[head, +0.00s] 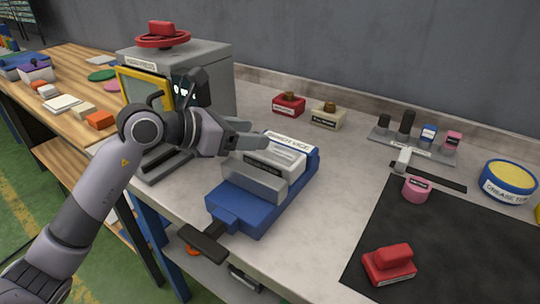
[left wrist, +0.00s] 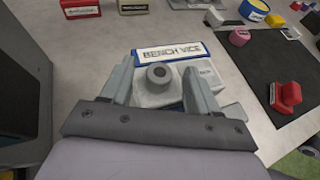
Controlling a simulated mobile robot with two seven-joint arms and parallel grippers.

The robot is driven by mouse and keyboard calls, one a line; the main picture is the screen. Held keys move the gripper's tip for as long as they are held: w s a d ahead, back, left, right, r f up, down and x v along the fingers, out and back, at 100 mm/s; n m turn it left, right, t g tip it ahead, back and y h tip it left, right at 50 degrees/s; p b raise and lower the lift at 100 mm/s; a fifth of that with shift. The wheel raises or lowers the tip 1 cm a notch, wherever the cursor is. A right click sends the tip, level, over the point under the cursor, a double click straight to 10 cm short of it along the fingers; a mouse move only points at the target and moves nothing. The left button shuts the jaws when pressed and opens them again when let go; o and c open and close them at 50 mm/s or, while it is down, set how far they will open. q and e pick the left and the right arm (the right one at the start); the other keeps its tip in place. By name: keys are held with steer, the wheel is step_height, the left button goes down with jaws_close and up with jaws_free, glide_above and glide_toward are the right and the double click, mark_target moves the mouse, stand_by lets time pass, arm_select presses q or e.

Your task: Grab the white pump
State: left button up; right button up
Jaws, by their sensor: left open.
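The white pump (left wrist: 152,98), a pale body with a dark grey round ring on top, sits at the bench vice (left wrist: 170,52). In the head view a white labelled body (head: 292,157) shows in the blue and grey vice (head: 240,212), partly hidden by my gripper. My left gripper (head: 260,134) is open just above it. In the left wrist view its fingers (left wrist: 157,80) stand on either side of the pump, with visible gaps; I cannot tell whether they touch it.
A grey press with a red handwheel (head: 162,35) stands behind my left arm. Red (head: 289,104) and cream (head: 327,115) blocks sit at the back. A black mat (head: 450,240) with a red part (head: 389,264) lies right. Bare bench lies between vice and mat.

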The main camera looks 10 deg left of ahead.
arm_select(q)
jaws_close()
stand_by(1.3)
steer(key=shift+r, duration=0.1)
